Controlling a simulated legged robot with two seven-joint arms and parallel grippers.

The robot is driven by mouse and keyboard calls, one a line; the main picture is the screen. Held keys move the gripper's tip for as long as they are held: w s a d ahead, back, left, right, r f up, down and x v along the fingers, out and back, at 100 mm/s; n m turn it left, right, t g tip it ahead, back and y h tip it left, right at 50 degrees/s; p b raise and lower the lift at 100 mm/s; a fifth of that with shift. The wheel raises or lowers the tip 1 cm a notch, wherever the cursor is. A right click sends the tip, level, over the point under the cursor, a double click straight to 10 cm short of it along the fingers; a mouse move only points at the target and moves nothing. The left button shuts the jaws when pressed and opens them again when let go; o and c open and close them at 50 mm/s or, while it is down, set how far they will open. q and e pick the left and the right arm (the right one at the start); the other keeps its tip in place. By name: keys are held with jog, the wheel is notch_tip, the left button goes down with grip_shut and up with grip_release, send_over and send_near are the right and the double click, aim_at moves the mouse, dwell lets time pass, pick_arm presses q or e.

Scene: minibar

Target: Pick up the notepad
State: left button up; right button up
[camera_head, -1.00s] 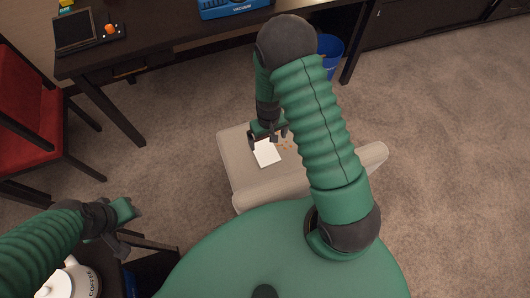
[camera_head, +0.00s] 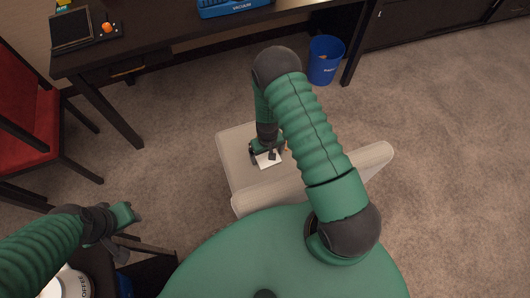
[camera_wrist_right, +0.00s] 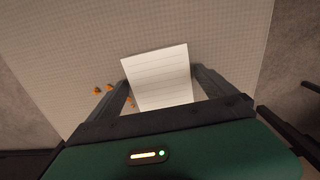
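The white, lined notepad (camera_wrist_right: 158,75) lies on the beige seat (camera_wrist_right: 60,45) between my right gripper's two fingers in the right wrist view. My right gripper (camera_wrist_right: 160,85) is open, with one finger close to each side of the notepad; I cannot tell whether they touch it. In the head view my right gripper (camera_head: 266,157) covers part of the notepad (camera_head: 268,162). My left gripper (camera_head: 125,240) hangs at the lower left, far from the notepad; its fingers are too unclear to judge.
Small orange crumbs (camera_wrist_right: 97,91) lie on the seat left of the notepad. A dark desk (camera_head: 170,38) stands beyond the seat. A blue bin (camera_head: 325,62) is at its right, and a red chair (camera_head: 22,125) is at left. A coffee pot (camera_head: 70,284) stands at lower left.

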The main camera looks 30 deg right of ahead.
jog(key=c, duration=1.2)
